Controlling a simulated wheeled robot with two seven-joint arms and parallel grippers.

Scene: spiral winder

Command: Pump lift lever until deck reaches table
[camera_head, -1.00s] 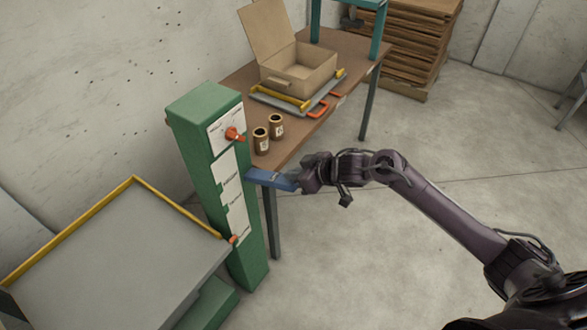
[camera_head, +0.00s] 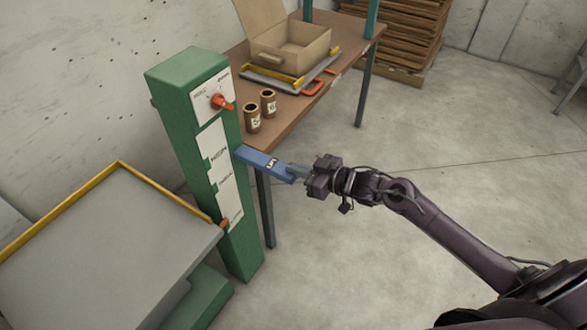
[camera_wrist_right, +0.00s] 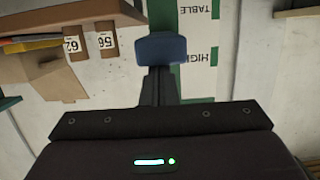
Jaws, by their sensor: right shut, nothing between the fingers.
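The blue lift lever (camera_head: 266,162) sticks out to the right from the green column (camera_head: 185,130) and slopes down toward its outer end. My right gripper (camera_head: 296,172) is shut and empty, its fingers at the lever's outer end; whether they touch it is unclear. In the right wrist view the lever's blue end (camera_wrist_right: 161,48) lies just beyond my closed fingers (camera_wrist_right: 160,72). The grey deck (camera_head: 110,255) with yellow rails is at the left, well below the wooden table top (camera_head: 285,122). An orange pointer (camera_head: 224,224) sits low on the column's label strip. My left gripper is not in view.
An orange-red knob (camera_head: 220,102) is high on the column. Stacked wooden pallets (camera_head: 410,50) are behind.

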